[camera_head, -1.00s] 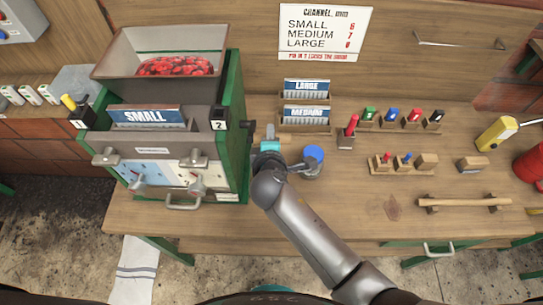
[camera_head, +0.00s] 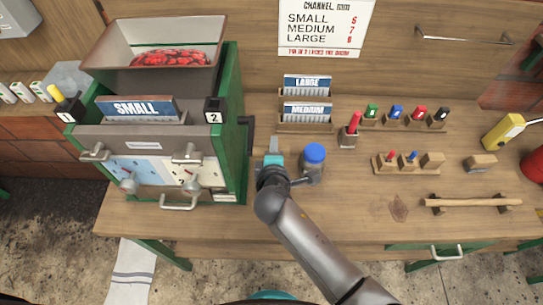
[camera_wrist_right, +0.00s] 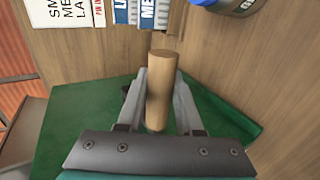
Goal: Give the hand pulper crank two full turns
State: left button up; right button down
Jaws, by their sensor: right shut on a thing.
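The hand pulper (camera_head: 190,135) is a green and grey box with a hopper of red cherries (camera_head: 168,59), at the left in the head view. My right gripper (camera_head: 273,158) is beside the pulper's right side, where the crank is mostly hidden behind my gripper and the green panel. In the right wrist view, the gripper (camera_wrist_right: 160,100) is shut on the crank's wooden handle (camera_wrist_right: 160,85), which stands between the two fingers. The green pulper side (camera_wrist_right: 75,125) lies behind it. My left gripper is not in view.
A blue-capped jar (camera_head: 315,154) stands close to the right of my gripper. LARGE (camera_head: 307,84) and MEDIUM (camera_head: 306,111) plates stand in holders behind. Several colored pegs (camera_head: 397,113) and a wooden bar (camera_head: 473,202) are farther right. The bench front is clear.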

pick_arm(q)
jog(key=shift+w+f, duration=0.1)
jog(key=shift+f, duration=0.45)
pick_arm(e)
jog(key=shift+d+f, duration=0.3)
jog(key=shift+f, duration=0.55)
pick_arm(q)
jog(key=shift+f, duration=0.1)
pick_arm(e)
jog(key=shift+w+f, duration=0.1)
pick_arm(q)
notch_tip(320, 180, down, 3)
jog(key=b, duration=0.3)
pick_arm(e)
jog(key=f, duration=0.2)
jog(key=w+f, duration=0.1)
jog(key=shift+a, duration=0.25)
jog(key=shift+w+a+f, duration=0.1)
jog(key=shift+f, duration=0.05)
